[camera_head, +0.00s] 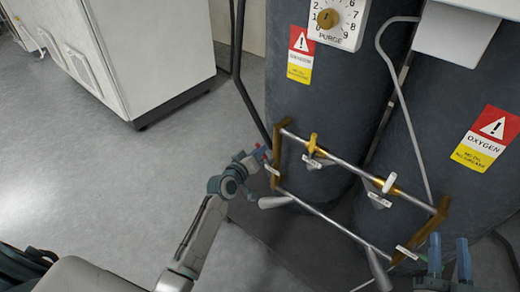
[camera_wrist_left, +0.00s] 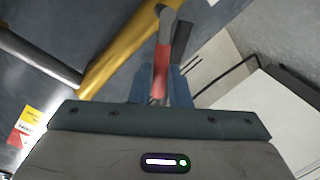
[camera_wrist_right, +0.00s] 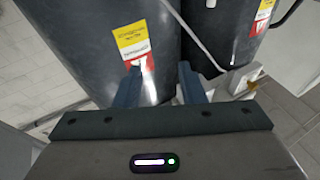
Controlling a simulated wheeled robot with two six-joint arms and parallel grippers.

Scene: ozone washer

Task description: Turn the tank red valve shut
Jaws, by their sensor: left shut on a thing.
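The red valve handle (camera_wrist_left: 162,66) shows in the left wrist view between the fingers of my left gripper (camera_wrist_left: 165,88), which is shut on it. The handle joins a grey stub beside a brass pipe fitting (camera_wrist_left: 122,55). In the head view the red of the valve (camera_head: 268,156) is a small patch at the left end of the pipe frame, mostly hidden by my left gripper (camera_head: 258,158). My right gripper (camera_head: 448,258) is at the lower right of the head view. In the right wrist view its fingers (camera_wrist_right: 162,85) stand apart with nothing between them.
Two dark tanks (camera_head: 300,105) stand behind the pipe frame (camera_head: 345,163), which carries a yellow valve (camera_head: 313,146) and a white valve (camera_head: 389,183). A purge dial (camera_head: 328,18) is above. A white cabinet (camera_head: 150,50) stands at upper left. The floor at left is clear.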

